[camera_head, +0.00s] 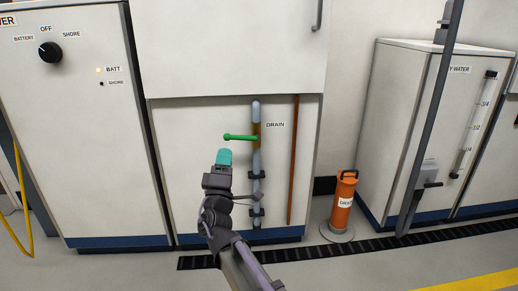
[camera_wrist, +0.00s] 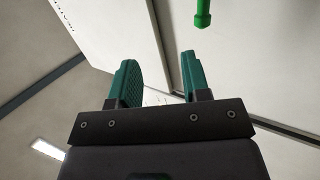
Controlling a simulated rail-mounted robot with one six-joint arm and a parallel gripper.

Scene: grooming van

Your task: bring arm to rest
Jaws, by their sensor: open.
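My gripper (camera_head: 224,157) is raised in front of the white cabinet, a little below and left of the green drain valve handle (camera_head: 240,137). In the wrist view its two green fingers (camera_wrist: 158,82) stand apart with nothing between them. The handle is roughly level, with its free end to the left, on a grey vertical pipe (camera_head: 257,165) labelled DRAIN. In the wrist view the handle's green end (camera_wrist: 202,15) shows beyond the fingers, apart from them. My arm comes up from the bottom of the head view.
A thin brown pipe (camera_head: 293,165) runs beside the drain pipe. An orange cylinder (camera_head: 343,200) stands on the floor to the right, near a white water cabinet (camera_head: 395,110). A power panel with a black knob (camera_head: 50,52) is at left. A dark floor grate (camera_head: 320,251) runs along the front.

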